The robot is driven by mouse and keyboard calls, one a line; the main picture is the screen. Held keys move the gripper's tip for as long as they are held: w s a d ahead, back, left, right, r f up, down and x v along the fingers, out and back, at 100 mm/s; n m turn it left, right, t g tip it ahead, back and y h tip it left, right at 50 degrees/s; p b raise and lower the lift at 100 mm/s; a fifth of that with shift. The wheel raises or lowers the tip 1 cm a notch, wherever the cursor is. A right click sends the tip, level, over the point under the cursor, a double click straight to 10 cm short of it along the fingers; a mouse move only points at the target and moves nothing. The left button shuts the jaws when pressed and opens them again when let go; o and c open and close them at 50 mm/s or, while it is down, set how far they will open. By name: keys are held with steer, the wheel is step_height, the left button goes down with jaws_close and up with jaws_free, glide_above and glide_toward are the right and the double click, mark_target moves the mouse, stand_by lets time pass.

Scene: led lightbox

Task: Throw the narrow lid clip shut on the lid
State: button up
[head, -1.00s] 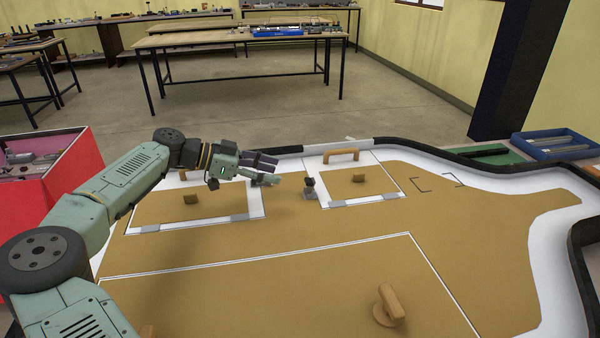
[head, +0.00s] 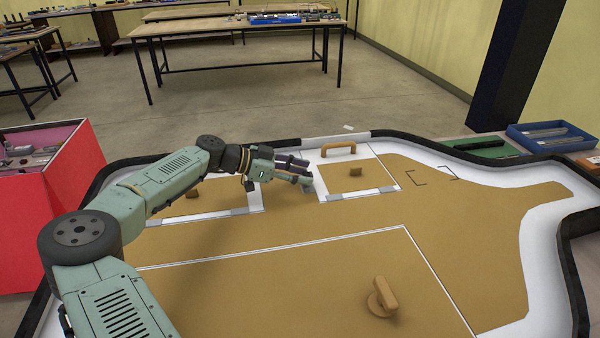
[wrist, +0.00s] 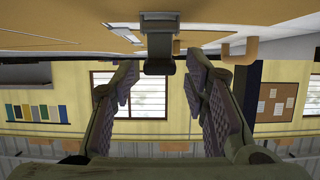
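The narrow lid (head: 372,178) is the smaller white-edged panel at the right, with a small wooden knob (head: 355,171) on it. The narrow lid clip (head: 308,188) is a small grey piece at the lid's left edge, partly hidden by my fingers in the head view. In the wrist view the clip (wrist: 158,48) sticks out from the tan surface, centred between my fingers. My gripper (head: 307,172) is open, its two fingers apart on either side of the clip in the wrist view (wrist: 158,80). I see no clear contact with the clip.
A wooden arch handle (head: 338,148) stands behind the narrow lid. A wider lid with a knob (head: 193,194) lies at left, partly behind my arm. Another wooden handle (head: 382,297) stands in front. A dark raised rim (head: 440,150) borders the board. The board's right side is clear.

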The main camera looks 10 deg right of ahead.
jaws_close()
steer(key=shift+d+r, duration=0.1)
stand_by(0.4)
steer(key=shift+d+r+y, duration=0.15)
steer(key=shift+d+y, duration=0.3)
steer(key=shift+y, duration=0.55)
steer(key=d+y, duration=0.1)
steer(key=y, duration=0.1)
steer(key=d+y, duration=0.1)
steer(key=y, duration=0.1)
steer(key=shift+d, duration=0.15)
steer(key=y, duration=0.1)
steer(key=d+f+y, duration=0.1)
steer(key=y, duration=0.1)
steer(key=shift+d+y, duration=0.25)
steer(key=shift+y, duration=0.05)
steer(key=shift+d+f+y, duration=0.2)
steer(key=shift+f+y, duration=0.05)
steer(key=shift+y, duration=0.4)
steer(key=shift+d+f+y, duration=0.2)
steer(key=shift+f+y, duration=0.05)
steer(key=shift+y, duration=0.4)
steer(key=shift+o, duration=0.8)
jaws_free()
